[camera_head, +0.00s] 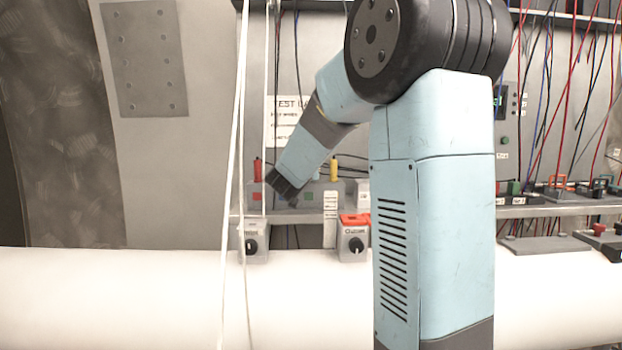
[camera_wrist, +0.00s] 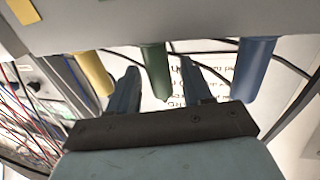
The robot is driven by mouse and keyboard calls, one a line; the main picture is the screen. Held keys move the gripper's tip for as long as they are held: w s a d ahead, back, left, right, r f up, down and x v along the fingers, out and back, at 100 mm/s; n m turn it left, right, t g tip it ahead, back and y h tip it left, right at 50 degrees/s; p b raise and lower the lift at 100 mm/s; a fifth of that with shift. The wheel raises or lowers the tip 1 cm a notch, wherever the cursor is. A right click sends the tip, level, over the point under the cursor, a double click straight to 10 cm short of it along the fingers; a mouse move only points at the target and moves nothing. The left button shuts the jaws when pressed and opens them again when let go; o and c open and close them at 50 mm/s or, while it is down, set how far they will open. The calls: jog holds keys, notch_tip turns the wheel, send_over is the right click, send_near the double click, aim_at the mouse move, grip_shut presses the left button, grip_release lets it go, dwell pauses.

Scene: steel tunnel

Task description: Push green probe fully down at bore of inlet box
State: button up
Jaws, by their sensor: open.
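The green probe (camera_wrist: 154,70) shows in the wrist view, standing out from the edge of a grey box (camera_wrist: 200,22), its tip near my gripper's dark palm bar. My gripper (camera_wrist: 160,82) is open, with one finger on each side of the green probe. I cannot tell whether they touch it. In the head view my gripper (camera_head: 282,188) is tilted down to the left in front of the grey box (camera_head: 325,193) on the shelf. I cannot make out the green probe there. No label marks this box as the inlet box, and the bore is hidden.
A yellow probe (camera_wrist: 94,72) and a blue probe (camera_wrist: 253,68) flank the green one, with thin cables nearby. In the head view, two small knob boxes (camera_head: 253,243) (camera_head: 353,243) stand below the shelf, above a wide white pipe (camera_head: 150,295). Light cords hang at the left.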

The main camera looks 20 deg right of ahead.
jog(key=shift+c, duration=0.5)
grip_shut()
jog(key=shift+r, duration=0.1)
